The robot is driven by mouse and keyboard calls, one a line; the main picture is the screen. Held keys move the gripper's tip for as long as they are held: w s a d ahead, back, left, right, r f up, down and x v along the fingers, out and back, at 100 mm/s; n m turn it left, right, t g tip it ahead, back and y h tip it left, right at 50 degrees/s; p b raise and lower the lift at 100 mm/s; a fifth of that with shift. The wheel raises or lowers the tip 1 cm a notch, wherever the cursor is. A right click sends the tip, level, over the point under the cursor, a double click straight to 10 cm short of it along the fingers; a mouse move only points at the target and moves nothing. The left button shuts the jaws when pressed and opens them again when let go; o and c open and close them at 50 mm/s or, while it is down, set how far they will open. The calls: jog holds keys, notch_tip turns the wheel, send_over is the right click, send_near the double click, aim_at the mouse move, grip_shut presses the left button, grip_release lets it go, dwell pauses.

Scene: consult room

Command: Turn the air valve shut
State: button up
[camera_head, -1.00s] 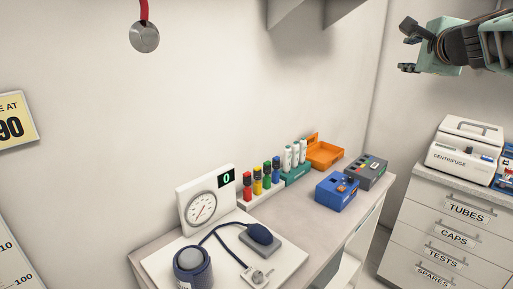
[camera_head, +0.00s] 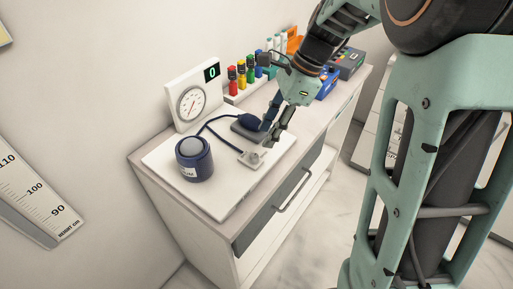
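The air valve (camera_head: 253,158) is a small grey knob on a pale square plate, at the end of a dark blue hose, near the front right of the white board. My gripper (camera_head: 266,138) points down just above and behind the valve. Its two dark fingers look apart, with nothing seen between them. I cannot tell whether a fingertip touches the knob. The blue cuff (camera_head: 196,160) stands on a rolled form at the left of the board. The blue bulb (camera_head: 249,122) lies on a grey block behind the valve. The gauge (camera_head: 193,102) stands at the back, with a green 0 on its display.
The white board (camera_head: 221,196) lies on a cabinet with a drawer handle (camera_head: 296,193) at the front. Coloured bottles (camera_head: 243,76) stand in a rack behind. A blue box (camera_head: 327,83) and a grey box (camera_head: 350,62) are at the far right. My arm covers much of the right side.

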aim_at(254, 155)
jog(key=x, duration=0.8)
jog(key=shift+a+f, duration=0.1)
jog(key=shift+f, duration=0.05)
grip_shut()
